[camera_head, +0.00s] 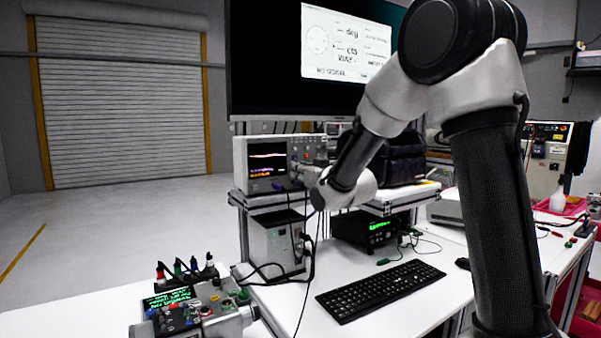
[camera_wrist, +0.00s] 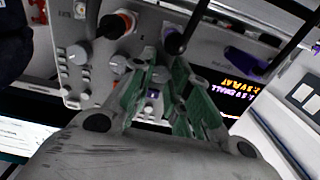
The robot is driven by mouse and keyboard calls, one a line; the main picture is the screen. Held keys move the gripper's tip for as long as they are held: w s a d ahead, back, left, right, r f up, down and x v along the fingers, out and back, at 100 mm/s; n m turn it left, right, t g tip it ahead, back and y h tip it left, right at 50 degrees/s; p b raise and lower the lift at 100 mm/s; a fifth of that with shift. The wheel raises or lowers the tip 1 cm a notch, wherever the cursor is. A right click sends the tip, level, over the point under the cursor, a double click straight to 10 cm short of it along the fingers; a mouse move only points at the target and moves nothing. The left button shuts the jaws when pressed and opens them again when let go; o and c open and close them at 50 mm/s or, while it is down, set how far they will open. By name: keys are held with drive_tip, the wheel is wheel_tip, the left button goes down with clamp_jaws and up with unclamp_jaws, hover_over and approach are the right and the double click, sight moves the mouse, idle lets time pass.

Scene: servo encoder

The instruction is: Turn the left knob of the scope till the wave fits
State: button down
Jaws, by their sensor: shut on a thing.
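The scope (camera_head: 240,160) stands on a shelf, with its lit screen (camera_head: 267,158) facing me and a flat pinkish trace on it. In the wrist view its grey panel (camera_wrist: 100,52) appears upside down, with coloured screen text (camera_wrist: 235,92) at the right, partly readable as "SMALL". My gripper (camera_wrist: 163,76) has its green fingers closed about a small grey knob (camera_wrist: 160,74) low on the panel. The fingers hide most of that knob and its marking. In the head view my arm hides the contact.
Other knobs (camera_wrist: 78,54) and cable plugs (camera_wrist: 117,25) sit close around the fingers. A monitor (camera_head: 345,45) above shows partly legible text. A keyboard (camera_head: 380,290) and a device with colored plugs (camera_head: 190,305) are on the bench.

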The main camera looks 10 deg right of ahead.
drive_tip(key=shift+n, duration=1.9)
drive_tip(key=c, duration=1.6)
unclamp_jaws()
drive_tip(key=v, duration=1.2)
